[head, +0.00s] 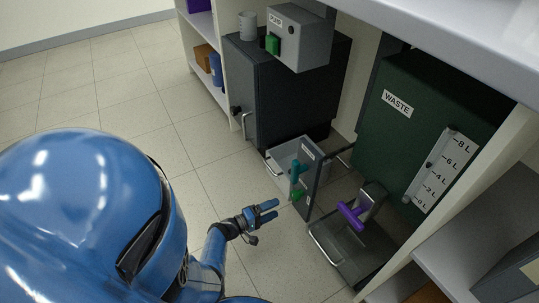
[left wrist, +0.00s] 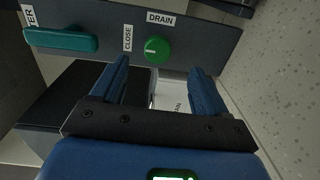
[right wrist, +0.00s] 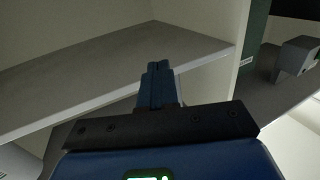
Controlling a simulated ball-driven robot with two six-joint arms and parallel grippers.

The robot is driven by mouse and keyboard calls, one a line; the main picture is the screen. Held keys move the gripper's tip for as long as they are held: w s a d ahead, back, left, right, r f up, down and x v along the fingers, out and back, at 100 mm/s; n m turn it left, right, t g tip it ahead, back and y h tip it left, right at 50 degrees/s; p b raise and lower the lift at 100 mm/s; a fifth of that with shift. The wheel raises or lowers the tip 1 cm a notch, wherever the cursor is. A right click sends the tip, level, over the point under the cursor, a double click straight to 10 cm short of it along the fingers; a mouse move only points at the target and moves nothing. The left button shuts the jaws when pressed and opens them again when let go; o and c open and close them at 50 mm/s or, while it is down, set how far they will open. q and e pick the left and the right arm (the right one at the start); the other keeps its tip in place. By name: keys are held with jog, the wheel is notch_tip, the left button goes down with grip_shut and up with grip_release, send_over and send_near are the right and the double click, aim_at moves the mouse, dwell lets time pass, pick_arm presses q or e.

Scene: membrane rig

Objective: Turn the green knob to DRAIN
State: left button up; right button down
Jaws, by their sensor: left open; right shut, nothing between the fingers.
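The green knob (left wrist: 157,50) sits on a dark grey panel (left wrist: 200,38) in the left wrist view, with a DRAIN label (left wrist: 160,18) above it and a CLOSE label (left wrist: 128,38) to its left. Its short white mark appears to lie on the CLOSE side. In the head view the knob (head: 298,195) is low on the panel's face. My left gripper (head: 275,210) is open and just short of the knob, apart from it; its fingertips (left wrist: 158,68) straddle the knob's line in the left wrist view. My right gripper (right wrist: 158,66) is shut and empty beside a shelf.
A teal handle (left wrist: 60,38) is on the same panel beside the knob. A purple handle (head: 350,215) stands to its right, near the green WASTE tank (head: 395,130). A dark cabinet (head: 285,90) is behind. Tiled floor (head: 120,100) is clear at left. A grey shelf (right wrist: 110,72) is near my right gripper.

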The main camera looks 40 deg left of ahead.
aim_at(292, 197)
pick_arm(q)
jog(key=shift+a+b+x, duration=0.2)
jog(key=shift+b+x, duration=0.2)
jog(key=shift+x, duration=1.05)
jog(key=shift+a+b+x, duration=0.2)
jog(key=shift+b+x, duration=0.15)
jog(key=shift+x, duration=1.1)
jog(key=shift+w+d+f+b, duration=0.2)
jog(key=shift+w+b, duration=0.1)
jog(key=shift+w, duration=0.25)
jog(key=shift+b+x, duration=0.6)
jog(key=shift+x, duration=0.45)
pick_arm(e)
jog(key=shift+w+f+t, duration=0.35)
jog(key=shift+f+t, duration=0.05)
jog(key=shift+f, duration=0.2)
pick_arm(q)
jog(key=shift+a+r, duration=0.1)
jog(key=shift+r, duration=0.1)
jog(key=c, duration=1)
